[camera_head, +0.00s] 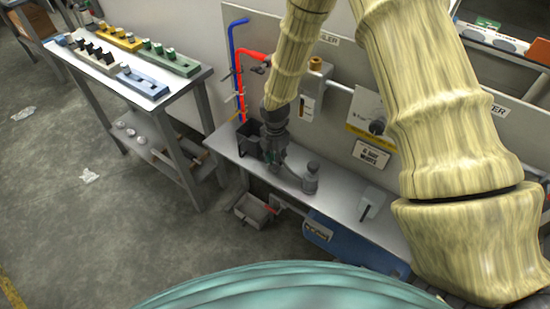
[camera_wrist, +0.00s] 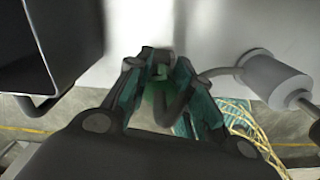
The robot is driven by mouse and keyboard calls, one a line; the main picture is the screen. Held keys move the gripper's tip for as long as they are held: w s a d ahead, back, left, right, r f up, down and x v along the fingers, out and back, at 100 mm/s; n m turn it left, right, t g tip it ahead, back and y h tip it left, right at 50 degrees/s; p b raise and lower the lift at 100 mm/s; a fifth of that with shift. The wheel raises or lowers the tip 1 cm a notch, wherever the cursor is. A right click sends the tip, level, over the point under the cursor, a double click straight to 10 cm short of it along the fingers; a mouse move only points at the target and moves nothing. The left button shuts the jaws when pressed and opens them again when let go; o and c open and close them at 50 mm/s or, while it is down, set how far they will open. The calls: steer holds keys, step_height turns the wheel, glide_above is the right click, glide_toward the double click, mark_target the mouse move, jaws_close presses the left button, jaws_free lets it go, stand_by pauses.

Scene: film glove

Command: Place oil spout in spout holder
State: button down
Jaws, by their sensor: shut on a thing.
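In the wrist view my gripper (camera_wrist: 160,68) has its teal fingers closed around a green piece with a dark curved tube, which looks like the oil spout (camera_wrist: 160,98). The fingers partly hide it. In the head view my gripper (camera_head: 274,156) is over the left part of the grey bench, and the spout cannot be made out clearly there. A dark open box (camera_wrist: 40,45), possibly the spout holder, is left of the gripper in the wrist view. It also shows in the head view (camera_head: 249,138), close to the gripper's left.
A grey cylindrical fitting (camera_wrist: 272,78) is right of the gripper; it stands on the bench (camera_head: 342,212) in the head view (camera_head: 310,180). Blue and red pipes (camera_head: 234,60) rise behind. A side table (camera_head: 140,82) holds coloured blocks.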

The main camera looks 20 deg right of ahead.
steer(key=shift+f, duration=0.3)
steer(key=c, duration=1.2)
jaws_free()
steer(key=shift+c, duration=0.2)
steer(key=shift+r, duration=0.1)
step_height(320, 180, up, 12)
steer(key=shift+r, duration=0.1)
